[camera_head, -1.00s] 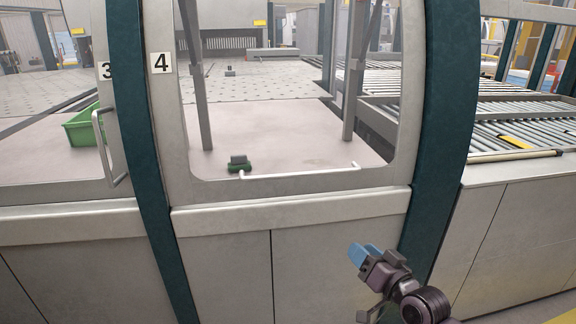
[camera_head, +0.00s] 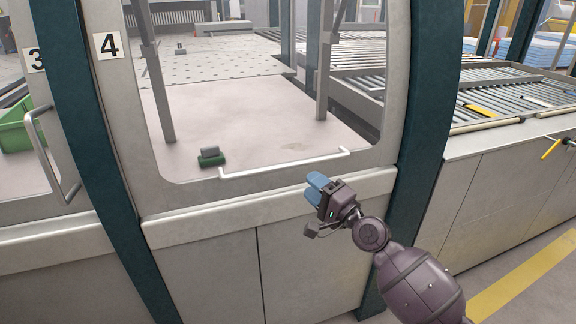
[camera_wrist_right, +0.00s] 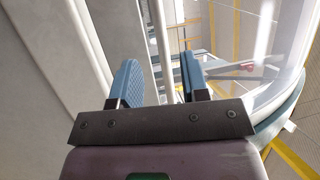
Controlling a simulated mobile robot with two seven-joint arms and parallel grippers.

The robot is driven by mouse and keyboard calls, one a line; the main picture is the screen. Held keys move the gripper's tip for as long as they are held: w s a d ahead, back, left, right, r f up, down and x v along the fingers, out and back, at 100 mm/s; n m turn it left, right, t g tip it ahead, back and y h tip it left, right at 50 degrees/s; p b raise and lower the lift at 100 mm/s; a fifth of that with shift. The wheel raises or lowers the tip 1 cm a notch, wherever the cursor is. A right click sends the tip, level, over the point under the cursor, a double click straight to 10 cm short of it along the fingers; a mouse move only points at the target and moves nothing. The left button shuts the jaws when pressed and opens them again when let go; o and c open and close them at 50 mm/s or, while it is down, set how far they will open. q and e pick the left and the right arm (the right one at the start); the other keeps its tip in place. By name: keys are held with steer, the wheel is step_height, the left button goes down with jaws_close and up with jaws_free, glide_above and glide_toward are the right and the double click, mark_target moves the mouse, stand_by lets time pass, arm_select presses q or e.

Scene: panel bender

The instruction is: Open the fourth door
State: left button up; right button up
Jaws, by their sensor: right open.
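The fourth door (camera_head: 112,110), a light grey frame around a large window, bears a "4" label (camera_head: 108,44) at its upper left. It looks closed. Its white horizontal handle (camera_head: 285,163) runs along the bottom of the window. My right gripper (camera_head: 316,184), with blue fingers, is just below the right half of the handle in the head view. In the right wrist view the fingers (camera_wrist_right: 158,82) are open, and a pale bar (camera_wrist_right: 161,45), likely the handle, lines up with the gap between them. I cannot tell if it lies inside the gap. My left gripper is not in view.
Dark teal posts (camera_head: 400,180) flank the door. Door 3 with its vertical handle (camera_head: 50,150) and a green bin (camera_head: 15,125) are at left. A roller conveyor (camera_head: 500,95) stands at right. A small dark green object (camera_head: 211,157) sits behind the window.

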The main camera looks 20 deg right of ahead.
mark_target(291, 168)
steer(key=x, duration=0.9)
jaws_close()
